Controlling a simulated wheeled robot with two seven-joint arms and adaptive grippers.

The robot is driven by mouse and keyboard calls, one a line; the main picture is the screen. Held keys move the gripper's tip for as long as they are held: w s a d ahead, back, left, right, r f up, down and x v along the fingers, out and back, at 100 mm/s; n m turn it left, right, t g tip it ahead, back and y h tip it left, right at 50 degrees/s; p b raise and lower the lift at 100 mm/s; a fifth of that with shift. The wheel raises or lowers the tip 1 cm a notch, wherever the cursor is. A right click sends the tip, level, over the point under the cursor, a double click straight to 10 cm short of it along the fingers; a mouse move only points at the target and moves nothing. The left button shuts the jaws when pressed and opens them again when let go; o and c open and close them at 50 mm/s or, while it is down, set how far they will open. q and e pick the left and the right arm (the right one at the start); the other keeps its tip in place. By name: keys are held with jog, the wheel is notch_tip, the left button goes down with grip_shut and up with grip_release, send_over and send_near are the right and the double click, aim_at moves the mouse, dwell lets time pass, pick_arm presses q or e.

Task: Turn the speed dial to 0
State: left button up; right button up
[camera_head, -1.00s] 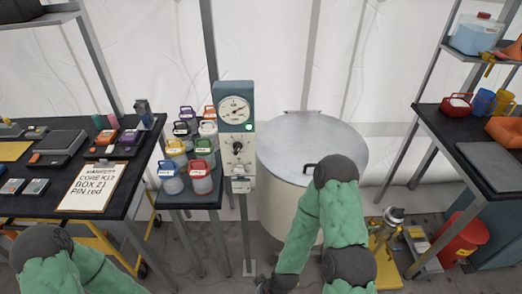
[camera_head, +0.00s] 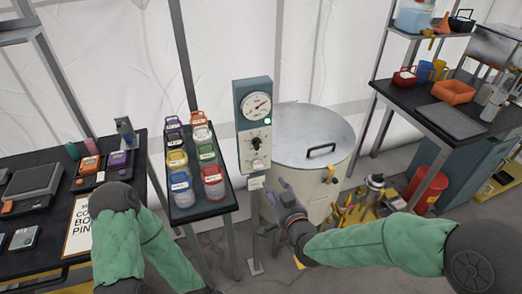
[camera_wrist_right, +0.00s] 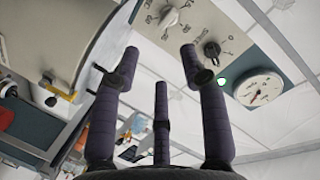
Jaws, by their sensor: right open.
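The control panel (camera_head: 249,160) is a grey-teal post box with a round gauge (camera_head: 257,106), a green light (camera_head: 267,121) and a black dial (camera_head: 256,143) on a printed scale. The dial's setting is too small to read. In the right wrist view the panel is upside down, with the black dial (camera_wrist_right: 211,49) just beyond the fingers and a pale knob (camera_wrist_right: 169,17) beside it. My right gripper (camera_head: 277,192) is open and empty, below and right of the panel, apart from the dial. It also shows in the wrist view (camera_wrist_right: 160,54). My left gripper is out of view.
A lidded metal drum (camera_head: 312,135) stands right of the panel, behind my right gripper. A small table (camera_head: 207,208) with several coloured-lid jars stands close on the panel's left. A black workbench (camera_head: 30,255) is at the left, and shelving with containers (camera_head: 440,130) at the right.

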jog(key=t, duration=0.2)
send_near(257, 144)
jog(key=shift+y, duration=0.4)
jog(key=x, duration=0.2)
jog(key=b+x, duration=0.1)
jog(key=x, duration=0.2)
jog(key=d+f+b+x, duration=0.1)
jog(key=x, duration=0.2)
jog(key=shift+w+f, duration=0.1)
jog(key=shift+w, duration=0.05)
grip_shut()
